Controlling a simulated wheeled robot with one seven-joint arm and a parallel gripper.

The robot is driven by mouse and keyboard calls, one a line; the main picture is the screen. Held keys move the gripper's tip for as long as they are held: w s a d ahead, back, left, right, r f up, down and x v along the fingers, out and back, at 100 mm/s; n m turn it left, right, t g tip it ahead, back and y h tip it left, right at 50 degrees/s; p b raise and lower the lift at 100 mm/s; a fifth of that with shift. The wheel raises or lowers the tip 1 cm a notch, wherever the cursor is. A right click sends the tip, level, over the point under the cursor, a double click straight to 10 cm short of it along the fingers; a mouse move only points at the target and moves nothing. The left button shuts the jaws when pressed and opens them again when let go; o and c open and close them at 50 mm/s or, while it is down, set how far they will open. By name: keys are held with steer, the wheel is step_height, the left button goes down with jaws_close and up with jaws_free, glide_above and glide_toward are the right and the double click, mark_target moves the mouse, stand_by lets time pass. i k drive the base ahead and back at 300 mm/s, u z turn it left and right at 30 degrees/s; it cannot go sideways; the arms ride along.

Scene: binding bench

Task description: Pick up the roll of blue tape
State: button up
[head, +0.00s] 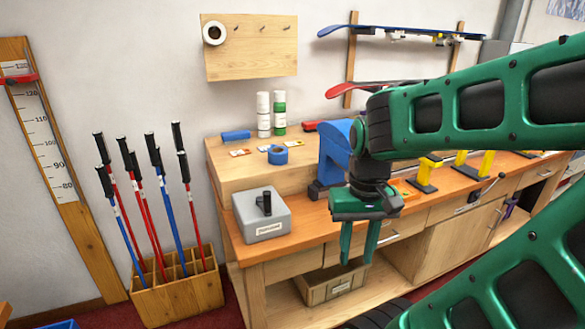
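The roll of blue tape (278,155) lies on the raised back shelf of the wooden bench, left of the blue machine. My gripper (357,260) hangs pointing down in front of the bench, to the right of the tape, lower in the picture and well apart from it. Its two green fingers are spread, with a gap between them and nothing in it. The tape is in full view.
A grey box with a black handle (262,217) stands on the bench top (310,226) below the tape. A blue block (236,135), small cards and white and green bottles (279,112) are near the tape. A tall blue machine (333,150) stands between tape and arm.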

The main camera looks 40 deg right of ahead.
mark_target(277, 155)
steer(key=k, duration=1.6)
steer(key=z, duration=0.45)
steer(key=i, duration=1.7)
steer(key=u, duration=0.05)
